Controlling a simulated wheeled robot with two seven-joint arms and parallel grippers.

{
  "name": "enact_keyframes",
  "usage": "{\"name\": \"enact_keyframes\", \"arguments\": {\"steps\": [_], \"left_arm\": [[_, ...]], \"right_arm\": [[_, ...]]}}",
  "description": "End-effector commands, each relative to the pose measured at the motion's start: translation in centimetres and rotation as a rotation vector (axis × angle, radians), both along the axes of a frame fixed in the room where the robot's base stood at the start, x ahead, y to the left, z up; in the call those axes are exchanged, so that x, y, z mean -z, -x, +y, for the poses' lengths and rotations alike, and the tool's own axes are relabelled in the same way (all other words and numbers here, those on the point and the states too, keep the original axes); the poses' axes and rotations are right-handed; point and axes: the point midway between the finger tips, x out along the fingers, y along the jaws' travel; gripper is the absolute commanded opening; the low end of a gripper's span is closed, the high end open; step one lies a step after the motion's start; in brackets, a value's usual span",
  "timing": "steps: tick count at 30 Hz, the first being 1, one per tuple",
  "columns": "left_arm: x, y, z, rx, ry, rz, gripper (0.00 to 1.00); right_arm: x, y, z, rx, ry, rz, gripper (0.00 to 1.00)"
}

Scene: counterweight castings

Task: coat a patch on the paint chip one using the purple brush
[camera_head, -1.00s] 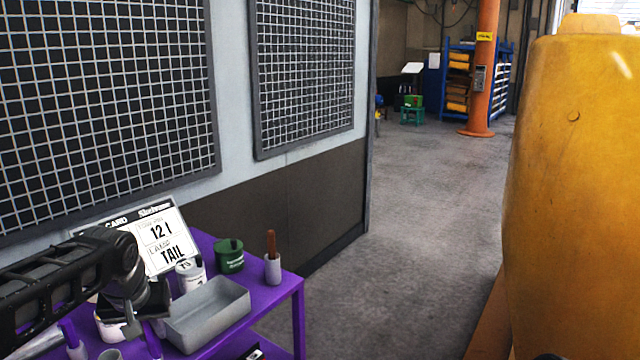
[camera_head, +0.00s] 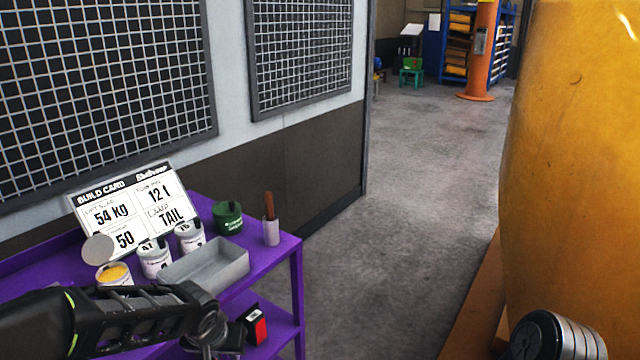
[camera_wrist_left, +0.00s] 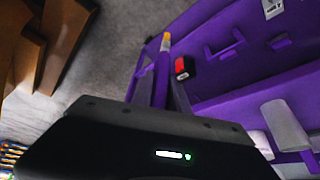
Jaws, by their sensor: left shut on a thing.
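The purple brush shows in the left wrist view, with a purple handle (camera_wrist_left: 161,86), a pale ferrule and a yellow-orange tip (camera_wrist_left: 165,42). My left gripper (camera_head: 222,335) is shut on it, in front of the purple cart's front edge in the head view. The brush cannot be made out in the head view. An open pot of yellow paint (camera_head: 114,274) stands on the cart. I cannot pick out paint chip one in either view. My right gripper is not in view.
A large yellow casting (camera_head: 575,150) stands right; floor between is clear.

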Motion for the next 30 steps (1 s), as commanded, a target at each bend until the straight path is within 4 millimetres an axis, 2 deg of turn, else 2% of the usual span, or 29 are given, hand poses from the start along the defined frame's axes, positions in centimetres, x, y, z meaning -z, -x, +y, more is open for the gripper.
{"name": "enact_keyframes", "arguments": {"steps": [4, 8, 12, 15, 21, 30], "left_arm": [[2.6, 0.2, 1.1, -0.024, -0.001, 0.009, 0.0], [6.8, 0.8, 1.8, -0.036, 0.0, 0.013, 0.0], [10.5, 2.0, 1.0, -0.015, 0.0, 0.01, 0.0], [12.2, 2.8, 0.5, -0.003, 0.0, 0.008, 0.0], [13.6, 3.7, -0.1, 0.004, 0.0, 0.004, 0.0], [13.7, 3.7, -0.1, 0.003, 0.0, 0.001, 0.0]], "right_arm": [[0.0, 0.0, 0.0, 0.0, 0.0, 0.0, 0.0], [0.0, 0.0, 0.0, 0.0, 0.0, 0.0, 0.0], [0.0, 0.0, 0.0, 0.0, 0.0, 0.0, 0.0], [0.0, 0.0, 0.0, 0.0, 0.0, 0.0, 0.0], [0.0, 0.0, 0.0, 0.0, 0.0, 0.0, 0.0], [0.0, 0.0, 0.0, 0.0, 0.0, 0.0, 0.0]]}}
